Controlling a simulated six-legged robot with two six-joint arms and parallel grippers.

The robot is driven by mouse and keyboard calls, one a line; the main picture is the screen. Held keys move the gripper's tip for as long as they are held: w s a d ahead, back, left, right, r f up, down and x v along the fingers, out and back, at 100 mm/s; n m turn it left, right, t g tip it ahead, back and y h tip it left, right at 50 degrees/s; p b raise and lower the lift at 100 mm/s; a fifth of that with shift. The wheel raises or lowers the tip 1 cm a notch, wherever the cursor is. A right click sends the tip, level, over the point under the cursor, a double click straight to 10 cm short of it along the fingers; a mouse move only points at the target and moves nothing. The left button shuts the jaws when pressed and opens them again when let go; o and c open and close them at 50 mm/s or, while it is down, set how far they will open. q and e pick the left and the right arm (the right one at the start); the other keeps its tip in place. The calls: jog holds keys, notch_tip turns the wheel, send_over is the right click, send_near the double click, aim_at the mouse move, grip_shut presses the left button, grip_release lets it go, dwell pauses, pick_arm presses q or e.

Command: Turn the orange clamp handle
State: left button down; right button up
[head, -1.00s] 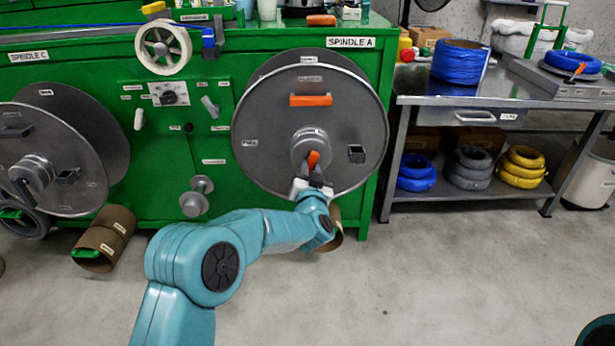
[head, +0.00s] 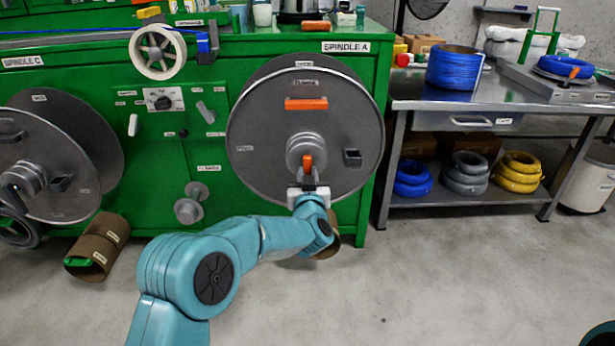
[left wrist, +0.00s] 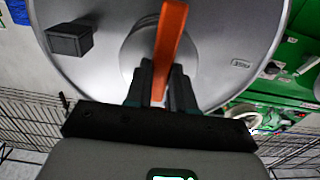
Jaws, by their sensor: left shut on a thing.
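The orange clamp handle (head: 308,163) sits on the hub at the centre of the large grey reel disc (head: 260,125) at Spindle A. In the left wrist view, the orange handle (left wrist: 172,35) runs up between the two dark fingers of my left gripper (left wrist: 161,78), leaning slightly right. The fingers hide part of its lower sides. My right gripper is not in view.
An orange bar (head: 306,104) lies across the disc above the hub, and a dark block (head: 352,158) juts out at right. A grey metal table (head: 415,97) with blue cable coils stands to the right.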

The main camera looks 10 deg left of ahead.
pick_arm(q)
jog(key=c, duration=1)
grip_release()
jog(key=shift+w, duration=0.1)
jog(key=shift+o, duration=0.2)
jog(key=p+v, duration=0.3)
jog(key=v, duration=1.3)
jog(key=shift+s, duration=0.25)
jog(key=shift+r, duration=0.1)
